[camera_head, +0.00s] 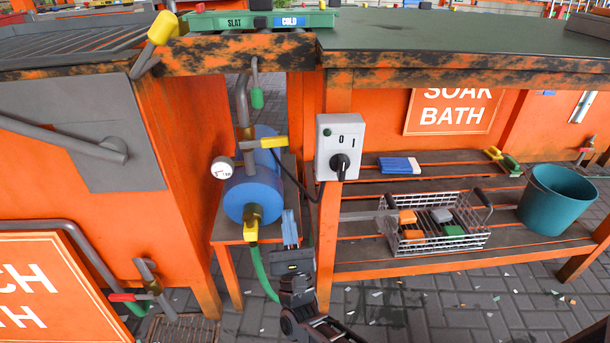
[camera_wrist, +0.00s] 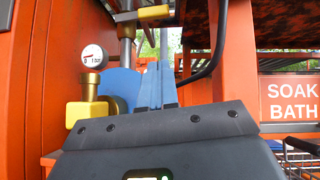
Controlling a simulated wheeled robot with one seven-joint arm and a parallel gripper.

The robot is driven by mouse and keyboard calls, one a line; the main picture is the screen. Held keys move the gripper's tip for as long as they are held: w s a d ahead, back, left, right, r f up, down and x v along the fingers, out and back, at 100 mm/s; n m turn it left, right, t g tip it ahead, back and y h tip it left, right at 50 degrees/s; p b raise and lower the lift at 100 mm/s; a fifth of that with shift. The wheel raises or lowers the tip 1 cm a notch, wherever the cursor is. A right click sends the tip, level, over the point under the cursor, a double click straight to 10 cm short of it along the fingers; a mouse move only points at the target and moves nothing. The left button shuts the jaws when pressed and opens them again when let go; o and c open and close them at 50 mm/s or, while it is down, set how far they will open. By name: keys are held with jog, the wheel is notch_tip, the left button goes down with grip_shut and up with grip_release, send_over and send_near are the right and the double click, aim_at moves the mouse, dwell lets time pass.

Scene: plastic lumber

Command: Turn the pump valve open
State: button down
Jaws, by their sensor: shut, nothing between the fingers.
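The pump (camera_head: 250,190) is a blue cylinder on a small orange stand, also partly visible in the wrist view (camera_wrist: 118,84). Its valve lever (camera_head: 273,141) has a yellow grip and lies roughly level, across the upright grey pipe above the pump. The lever shows at the top of the wrist view (camera_wrist: 150,13). My gripper (camera_head: 290,212) points up with its blue fingers together and empty, below the lever and right of the pump. In the wrist view the fingers (camera_wrist: 158,64) are below the lever, apart from it, and hide part of the pump.
A round gauge (camera_head: 222,167) sits left of the pump. A grey switch box (camera_head: 341,147) with a black knob is on the post to the right, with a black cable beside it. A wire basket (camera_head: 435,240) and teal bucket (camera_head: 562,200) stand on the slatted shelf.

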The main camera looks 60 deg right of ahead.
jog(key=m, duration=0.1)
send_near(285, 144)
jog(key=w+d+r, duration=0.2)
jog(key=w+d, duration=0.2)
jog(key=shift+w+a+r+g+h, duration=0.2)
jog(key=shift+r+g+h, duration=0.15)
jog(key=shift+r, duration=0.2)
jog(key=shift+s+d+r+n+t+y, duration=0.1)
jog(key=shift+r+n+t+y, duration=0.55)
jog(key=shift+n, duration=0.2)
jog(key=shift+s+d+r+n+t+y, duration=0.15)
jog(key=shift+r+n+t+y, duration=0.35)
jog(key=shift+n+t+y, duration=0.3)
